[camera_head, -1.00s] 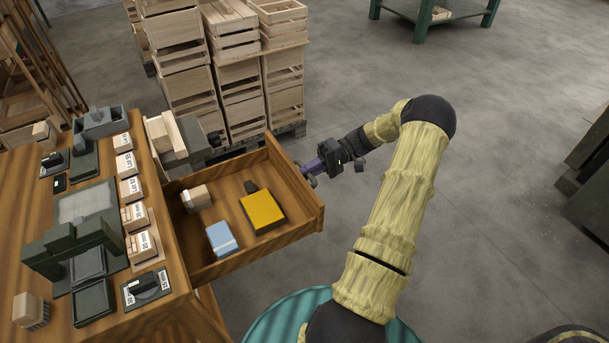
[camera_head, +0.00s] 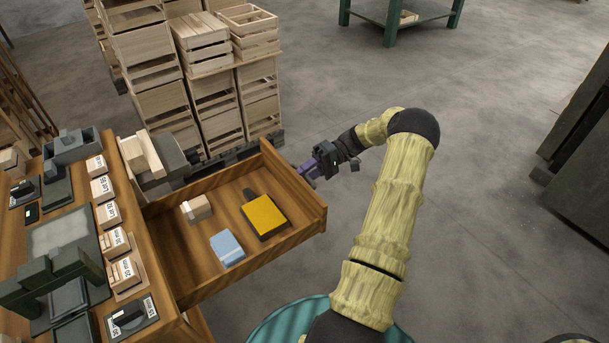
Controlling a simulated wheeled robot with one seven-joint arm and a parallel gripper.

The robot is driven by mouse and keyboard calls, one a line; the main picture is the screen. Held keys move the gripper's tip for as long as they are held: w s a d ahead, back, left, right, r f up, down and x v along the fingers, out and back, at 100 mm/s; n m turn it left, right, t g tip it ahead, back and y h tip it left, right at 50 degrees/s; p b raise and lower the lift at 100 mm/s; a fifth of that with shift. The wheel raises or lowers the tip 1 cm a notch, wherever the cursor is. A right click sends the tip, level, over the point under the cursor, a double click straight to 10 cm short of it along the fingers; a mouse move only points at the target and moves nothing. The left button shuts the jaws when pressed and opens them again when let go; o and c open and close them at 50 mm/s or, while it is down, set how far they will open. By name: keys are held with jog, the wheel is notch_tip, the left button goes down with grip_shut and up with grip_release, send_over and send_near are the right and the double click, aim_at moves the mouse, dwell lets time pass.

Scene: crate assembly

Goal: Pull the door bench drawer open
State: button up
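The wooden bench drawer (camera_head: 185,290) is pulled well out from the bench (camera_head: 155,325) toward the right. Inside it lie a yellow-topped box (camera_head: 264,216), a light blue box (camera_head: 227,248) and a small cardboard box (camera_head: 196,208). My gripper (camera_head: 306,171) is at the outer side of the drawer's front panel, near its far end. The panel hides part of the fingertips and any handle, so I cannot tell whether the fingers are closed on it.
The bench top holds a row of small labelled boxes (camera_head: 108,213), a dark green fixture (camera_head: 50,275) and a grey bin (camera_head: 72,146). Stacked wooden crates (camera_head: 215,100) stand behind the drawer. A green table (camera_head: 400,18) is at the back.

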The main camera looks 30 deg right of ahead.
jog(key=d+r, duration=0.2)
jog(key=d, duration=0.9)
jog(key=shift+s+d+r+p, duration=0.15)
jog(key=shift+d+r+p, duration=0.05)
jog(key=shift+d+p, duration=0.25)
jog(key=shift+a, duration=0.1)
dwell(0.5)
